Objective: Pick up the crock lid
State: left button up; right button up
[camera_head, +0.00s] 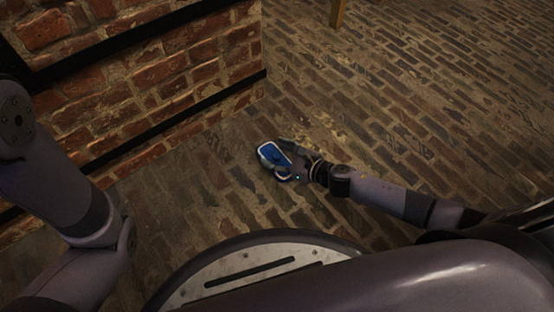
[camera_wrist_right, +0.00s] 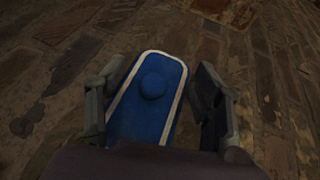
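The crock lid (camera_head: 273,155) is a blue slab with rounded corners, a white rim and a round blue knob. It is low over or on the brick floor; I cannot tell which. In the right wrist view the lid (camera_wrist_right: 152,86) lies between the two fingers of my right gripper (camera_wrist_right: 160,68), its near end hidden by the gripper body. A gap shows between the lid and the right-hand finger; the left-hand finger is close to the lid's edge. My right gripper (camera_head: 274,147) is open around the lid. My left arm shows at the left, but its gripper is out of view.
A brick wall (camera_head: 150,85) with dark horizontal rails stands at the left. A wooden post or leg (camera_head: 338,12) stands at the top. The brick-paved floor (camera_head: 430,90) is clear at the right and beyond the lid.

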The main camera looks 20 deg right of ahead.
grip_shut()
dwell(0.6)
